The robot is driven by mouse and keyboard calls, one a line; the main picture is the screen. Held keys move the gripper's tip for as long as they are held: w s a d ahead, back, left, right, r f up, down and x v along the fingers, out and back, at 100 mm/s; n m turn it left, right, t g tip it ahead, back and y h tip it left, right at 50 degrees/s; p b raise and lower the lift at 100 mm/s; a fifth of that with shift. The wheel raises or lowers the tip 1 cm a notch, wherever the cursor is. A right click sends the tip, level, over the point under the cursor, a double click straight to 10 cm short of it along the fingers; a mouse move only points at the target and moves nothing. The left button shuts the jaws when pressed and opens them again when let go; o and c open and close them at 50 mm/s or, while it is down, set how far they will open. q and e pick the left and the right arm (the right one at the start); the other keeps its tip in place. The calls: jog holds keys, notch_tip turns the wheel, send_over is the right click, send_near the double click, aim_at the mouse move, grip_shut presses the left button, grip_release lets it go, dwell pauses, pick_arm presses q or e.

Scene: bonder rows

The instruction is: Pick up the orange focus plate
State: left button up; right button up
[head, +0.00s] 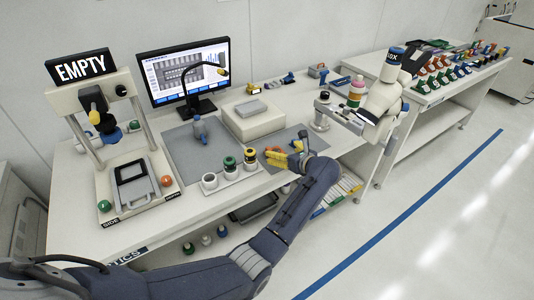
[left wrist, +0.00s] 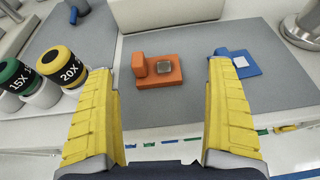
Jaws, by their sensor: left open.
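The orange focus plate (left wrist: 158,76) lies flat on a grey mat (left wrist: 185,112) in the left wrist view. It has a raised orange block at its left end and a small grey square on top. My left gripper (head: 277,156) is over the right part of the bench in the head view. In the left wrist view its yellow fingers (left wrist: 160,125) are wide apart and empty. The plate shows beyond the fingertips, between their lines, with nothing touching it. In the head view the plate is hard to tell apart from the fingers. My right gripper is not in view.
A similar blue plate (left wrist: 238,64) lies right of the orange one, close to the right finger. Eyepieces marked 15X (left wrist: 18,75) and 20X (left wrist: 60,68) stand at the left. A beige block (head: 253,119) stands behind. A metal cylinder (left wrist: 302,28) is at the far right.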

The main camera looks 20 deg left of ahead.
aim_at(275, 149)
pick_arm(q)
jog(key=shift+w+a+f+n, duration=0.1)
jog(key=shift+a+f+n, duration=0.2)
jog(key=shift+a, duration=0.25)
jog(key=shift+x, duration=2.05)
jog(key=shift+f, duration=0.1)
jog(key=shift+c, duration=0.6)
jog(key=c, duration=1.2)
jog(key=shift+o, duration=0.2)
